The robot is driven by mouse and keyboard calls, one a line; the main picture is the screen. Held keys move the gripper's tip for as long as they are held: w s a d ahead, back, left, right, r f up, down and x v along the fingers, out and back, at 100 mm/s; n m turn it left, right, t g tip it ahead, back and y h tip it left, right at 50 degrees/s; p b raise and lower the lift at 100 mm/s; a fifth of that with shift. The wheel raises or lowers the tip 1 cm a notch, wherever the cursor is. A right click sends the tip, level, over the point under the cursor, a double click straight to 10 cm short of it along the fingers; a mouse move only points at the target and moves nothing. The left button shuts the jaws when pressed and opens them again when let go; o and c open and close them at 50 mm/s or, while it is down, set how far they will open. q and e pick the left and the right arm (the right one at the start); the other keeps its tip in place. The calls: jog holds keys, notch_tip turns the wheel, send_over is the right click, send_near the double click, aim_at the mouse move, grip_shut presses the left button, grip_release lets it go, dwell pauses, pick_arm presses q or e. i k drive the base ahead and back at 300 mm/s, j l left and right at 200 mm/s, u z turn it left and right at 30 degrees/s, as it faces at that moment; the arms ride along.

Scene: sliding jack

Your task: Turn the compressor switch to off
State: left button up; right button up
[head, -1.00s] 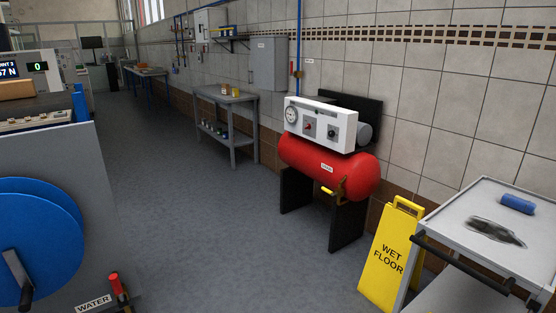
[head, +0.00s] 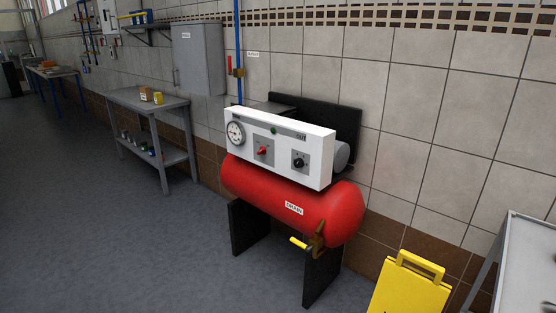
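The compressor has a red tank (head: 285,205) on black legs, with a white control panel (head: 280,142) on top. The panel carries a round gauge (head: 236,133) at the left, a red switch (head: 263,150) on a grey plate in the middle, and a black knob (head: 299,161) on another grey plate at the right. A small green lamp (head: 274,130) sits above the red switch. The switch labels are too small to read. Neither of my grippers is in view.
A yellow sign (head: 411,284) stands right of the compressor, beside a grey cart (head: 527,265) at the right edge. A grey shelf table (head: 150,104) stands left along the wall, below a grey wall cabinet (head: 198,58). The floor (head: 120,230) in front is clear.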

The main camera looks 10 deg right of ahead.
aim_at(263, 151)
jog(key=i+j+z, duration=0.2)
jog(key=i, duration=0.3)
jog(key=i+j+z, duration=0.2)
jog(key=i, duration=0.25)
jog(key=i+j+z, duration=0.25)
jog(key=i, duration=0.25)
jog(key=l, duration=0.1)
